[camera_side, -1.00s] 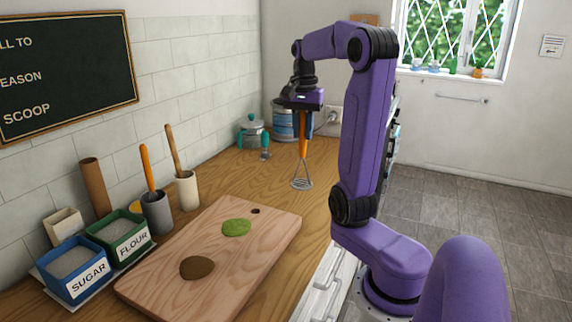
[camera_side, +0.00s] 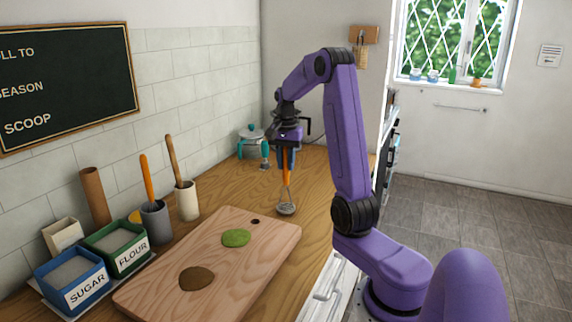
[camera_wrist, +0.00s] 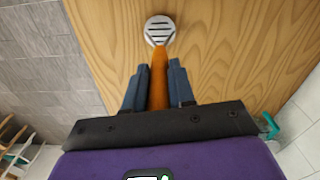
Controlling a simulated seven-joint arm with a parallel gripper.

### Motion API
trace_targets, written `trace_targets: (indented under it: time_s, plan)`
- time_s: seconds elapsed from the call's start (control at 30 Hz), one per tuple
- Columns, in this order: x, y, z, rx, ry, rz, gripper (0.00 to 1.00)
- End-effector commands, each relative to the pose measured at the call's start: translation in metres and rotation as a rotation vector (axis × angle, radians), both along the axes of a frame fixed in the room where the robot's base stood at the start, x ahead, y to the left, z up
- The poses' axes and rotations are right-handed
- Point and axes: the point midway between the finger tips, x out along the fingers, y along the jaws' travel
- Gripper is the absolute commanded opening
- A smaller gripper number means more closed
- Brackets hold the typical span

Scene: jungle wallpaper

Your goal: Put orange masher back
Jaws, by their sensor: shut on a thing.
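My gripper (camera_side: 287,165) is shut on the orange handle of the masher (camera_side: 286,190), which hangs roughly upright over the wooden counter, beyond the cutting board's far corner. In the wrist view the orange handle (camera_wrist: 158,82) is between the blue fingers of my gripper (camera_wrist: 157,80). The metal slotted mashing head (camera_wrist: 159,30) is over bare wood. I cannot tell whether the head touches the counter. A grey pot (camera_side: 156,222) at left holds another orange-handled utensil (camera_side: 147,178).
A cream pot (camera_side: 187,200) with a wooden handle stands beside the grey pot. The cutting board (camera_side: 260,262) bears green and brown patches. Sugar (camera_side: 72,283) and flour (camera_side: 116,248) bins stand front left. A teal-handled jar (camera_side: 252,142) is at the back. Counter between board and jar is clear.

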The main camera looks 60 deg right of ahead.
Motion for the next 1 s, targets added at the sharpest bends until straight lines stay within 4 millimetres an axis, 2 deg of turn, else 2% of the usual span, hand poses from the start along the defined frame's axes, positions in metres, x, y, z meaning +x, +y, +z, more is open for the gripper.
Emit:
trace_targets:
  time_s: [0.1,0.5,0.53,0.6,1.0]
  plan:
    - [-0.0003,-0.0001,-0.0090,0.000,0.000,0.000,0.00]
    - [-0.0001,-0.0002,-0.0127,-0.001,-0.001,0.000,0.00]
    - [-0.0002,-0.0002,-0.0132,-0.001,-0.001,0.000,0.27]
    - [-0.0002,-0.0002,-0.0129,-0.001,-0.001,0.000,0.49]
    - [-0.0002,-0.0003,-0.0070,-0.002,-0.001,0.000,0.49]
